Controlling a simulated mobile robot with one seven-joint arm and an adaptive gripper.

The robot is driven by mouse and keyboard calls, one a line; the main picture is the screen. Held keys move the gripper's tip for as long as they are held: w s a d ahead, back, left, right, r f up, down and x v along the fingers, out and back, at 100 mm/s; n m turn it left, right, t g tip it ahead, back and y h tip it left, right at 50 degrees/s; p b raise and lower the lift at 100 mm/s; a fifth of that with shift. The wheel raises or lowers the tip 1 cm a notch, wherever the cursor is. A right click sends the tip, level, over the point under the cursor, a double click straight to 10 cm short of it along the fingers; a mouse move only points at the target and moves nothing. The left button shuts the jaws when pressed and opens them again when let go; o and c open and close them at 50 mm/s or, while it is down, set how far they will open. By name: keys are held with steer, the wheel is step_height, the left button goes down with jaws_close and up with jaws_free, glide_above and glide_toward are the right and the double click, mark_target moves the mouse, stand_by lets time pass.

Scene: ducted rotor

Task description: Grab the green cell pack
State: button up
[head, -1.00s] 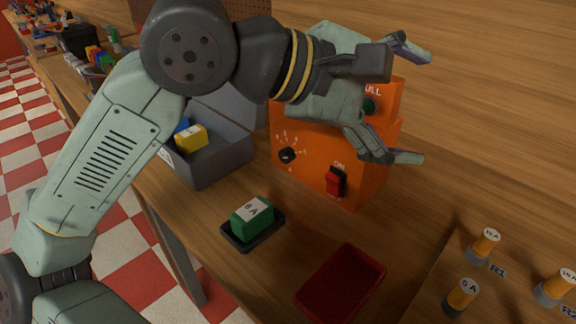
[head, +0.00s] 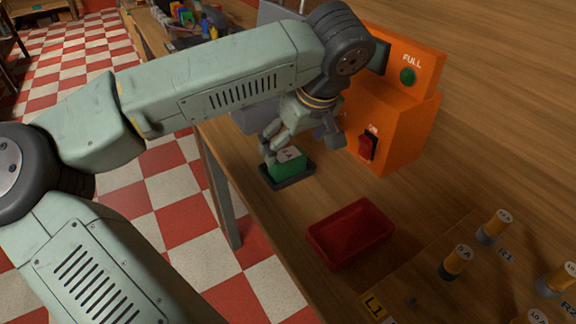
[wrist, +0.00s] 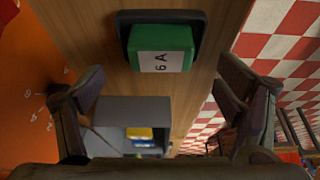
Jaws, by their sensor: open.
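The green cell pack (head: 290,165) has a white label reading 6 A and sits in a small black tray (head: 270,182) on the wooden bench. In the wrist view the pack (wrist: 161,50) is at the top centre, in its dark tray (wrist: 124,22). My gripper (head: 293,143) is close to the pack and partly covers it in the head view. In the wrist view its two fingers (wrist: 163,82) are wide apart, with nothing between them. I cannot tell whether a finger touches the pack.
An orange machine (head: 400,115) with a red switch (head: 368,146) stands just right of my gripper. An empty red tray (head: 350,232) lies in front. A grey bin (wrist: 148,108) holds yellow and blue packs.

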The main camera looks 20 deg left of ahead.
mark_target(288, 154)
steer(key=b+x, duration=0.2)
steer(key=x, duration=0.3)
steer(key=shift+w+a+f, duration=0.15)
steer(key=shift+a+f, duration=0.1)
steer(key=shift+r, duration=0.1)
steer(key=shift+c, duration=0.5)
steer(key=c, duration=1.3)
